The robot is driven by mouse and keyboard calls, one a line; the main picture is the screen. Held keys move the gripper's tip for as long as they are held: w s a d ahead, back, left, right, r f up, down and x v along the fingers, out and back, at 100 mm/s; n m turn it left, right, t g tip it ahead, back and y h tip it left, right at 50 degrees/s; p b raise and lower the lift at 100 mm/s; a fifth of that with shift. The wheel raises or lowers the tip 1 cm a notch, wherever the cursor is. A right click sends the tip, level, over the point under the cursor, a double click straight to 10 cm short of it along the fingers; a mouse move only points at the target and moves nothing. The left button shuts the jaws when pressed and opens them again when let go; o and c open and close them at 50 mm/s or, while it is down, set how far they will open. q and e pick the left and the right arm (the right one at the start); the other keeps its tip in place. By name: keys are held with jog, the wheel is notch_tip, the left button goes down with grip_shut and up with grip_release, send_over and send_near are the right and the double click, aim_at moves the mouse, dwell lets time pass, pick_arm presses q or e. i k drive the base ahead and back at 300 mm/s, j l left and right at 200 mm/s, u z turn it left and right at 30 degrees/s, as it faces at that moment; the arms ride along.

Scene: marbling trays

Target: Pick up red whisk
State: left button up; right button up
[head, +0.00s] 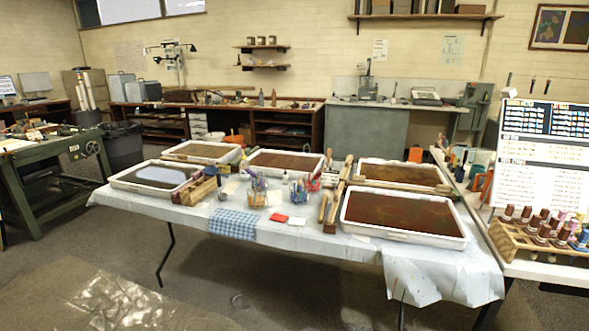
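Small red parts (312,183) show among the jars of tools near the middle of the covered table (290,242). They are too small for me to tell whether they are the red whisk. A jar of tools (257,192) stands to their left, and another jar (298,191) stands close beside them. A flat red piece (279,217) lies nearer the table's front edge, next to a white one (297,221). Neither of my grippers is in view.
A blue checked cloth (233,223) hangs over the front edge. A bottle rack (510,240) stands at right.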

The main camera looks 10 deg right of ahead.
aim_at(320, 172)
jog(key=i+j+u, duration=0.15)
jog(key=i, duration=0.6)
jog(key=i+j+u, duration=0.1)
jog(key=i, duration=0.7)
